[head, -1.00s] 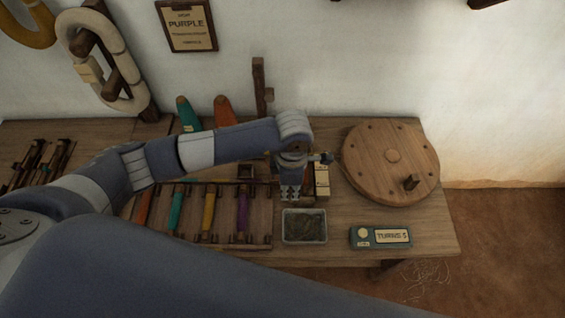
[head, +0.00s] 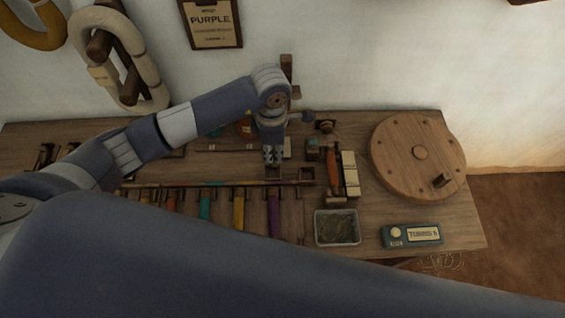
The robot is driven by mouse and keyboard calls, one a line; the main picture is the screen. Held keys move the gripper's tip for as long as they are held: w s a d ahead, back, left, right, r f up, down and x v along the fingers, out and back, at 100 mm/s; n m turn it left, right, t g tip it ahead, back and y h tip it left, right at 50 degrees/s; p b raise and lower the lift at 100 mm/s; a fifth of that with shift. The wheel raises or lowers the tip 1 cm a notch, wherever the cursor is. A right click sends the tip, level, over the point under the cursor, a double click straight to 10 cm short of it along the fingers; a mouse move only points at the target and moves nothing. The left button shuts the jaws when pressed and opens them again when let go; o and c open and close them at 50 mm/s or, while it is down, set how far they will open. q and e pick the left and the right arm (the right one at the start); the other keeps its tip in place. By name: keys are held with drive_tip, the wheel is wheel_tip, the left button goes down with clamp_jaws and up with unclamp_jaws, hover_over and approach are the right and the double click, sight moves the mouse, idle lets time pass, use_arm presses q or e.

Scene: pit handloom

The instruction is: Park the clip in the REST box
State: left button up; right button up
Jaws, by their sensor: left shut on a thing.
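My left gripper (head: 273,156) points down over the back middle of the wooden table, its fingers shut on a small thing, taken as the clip. The fingers hide most of it and its shape cannot be made out. A small dark open box (head: 275,174) is right below the fingertips; it may be the REST box, but no lettering on it can be read. Whether the held thing touches the box cannot be told. My right gripper is not in view.
A rack with coloured bobbins (head: 238,212) lies in front. To the right are a red-orange piece beside cream blocks (head: 350,172), a metal tray (head: 337,228), a round wooden wheel (head: 418,157) and a TURNS counter (head: 411,235). A PURPLE sign (head: 210,20) hangs behind.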

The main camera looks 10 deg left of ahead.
use_arm(q)
drive_tip(key=shift+w+a+r, duration=0.15)
drive_tip(key=shift+w+a, duration=0.05)
drive_tip(key=shift+a, duration=0.2)
drive_tip(key=shift+w+a, duration=0.1)
drive_tip(key=shift+f+b, duration=0.3)
drive_tip(key=shift+f, duration=0.1)
drive_tip(key=shift+d+f, duration=0.2)
drive_tip(key=shift+f, duration=0.05)
wheel_tip(320, 180, down, 6)
drive_tip(key=b, duration=0.5)
drive_tip(key=shift+a, duration=0.1)
drive_tip(key=shift+f+b, duration=0.5)
drive_tip(key=shift+f, duration=0.1)
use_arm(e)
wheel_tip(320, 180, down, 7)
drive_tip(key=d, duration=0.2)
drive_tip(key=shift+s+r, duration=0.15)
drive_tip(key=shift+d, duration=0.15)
